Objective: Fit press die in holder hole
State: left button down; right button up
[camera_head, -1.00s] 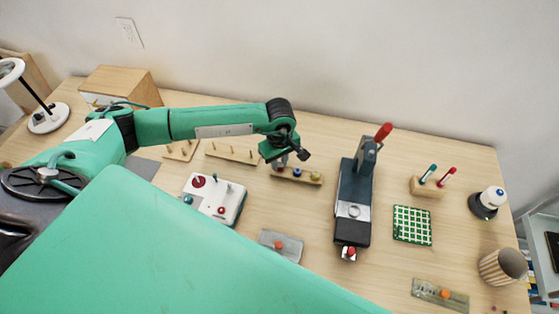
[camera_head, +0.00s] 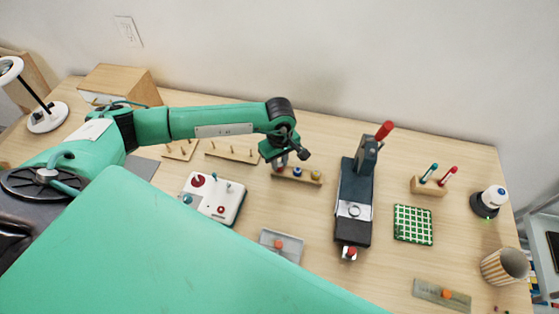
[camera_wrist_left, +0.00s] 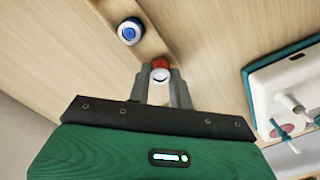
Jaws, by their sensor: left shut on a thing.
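The press die (camera_wrist_left: 160,70) is red with a pale, shiny face and sits between my left gripper's fingertips in the left wrist view. My left gripper (camera_wrist_left: 161,82) is shut on it. In the head view my left gripper (camera_head: 283,163) is at the left end of the wooden die holder (camera_head: 307,178). The holder also carries a blue die (camera_head: 297,172) and a yellow die (camera_head: 315,175). The blue die is beside the gripped one in the wrist view (camera_wrist_left: 130,31). I cannot tell whether the red die is inside a hole. My right gripper is not in view.
A dark press (camera_head: 355,190) with a red handle stands right of the holder. A white box with knobs (camera_head: 213,199) is to the left front. A pegged wooden strip (camera_head: 231,152) lies left of the holder. A green checked mat (camera_head: 412,225) lies at right.

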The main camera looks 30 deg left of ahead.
pick_arm(q)
jog(key=shift+f+b, duration=0.45)
jog(key=shift+b, duration=0.5)
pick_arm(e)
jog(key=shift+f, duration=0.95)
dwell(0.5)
pick_arm(q)
jog(key=c, duration=1.2)
grip_release()
jog(key=shift+w+r, duration=0.1)
jog(key=shift+r, duration=0.25)
jog(key=shift+r+b, duration=1.15)
jog(key=shift+r, duration=5.4)
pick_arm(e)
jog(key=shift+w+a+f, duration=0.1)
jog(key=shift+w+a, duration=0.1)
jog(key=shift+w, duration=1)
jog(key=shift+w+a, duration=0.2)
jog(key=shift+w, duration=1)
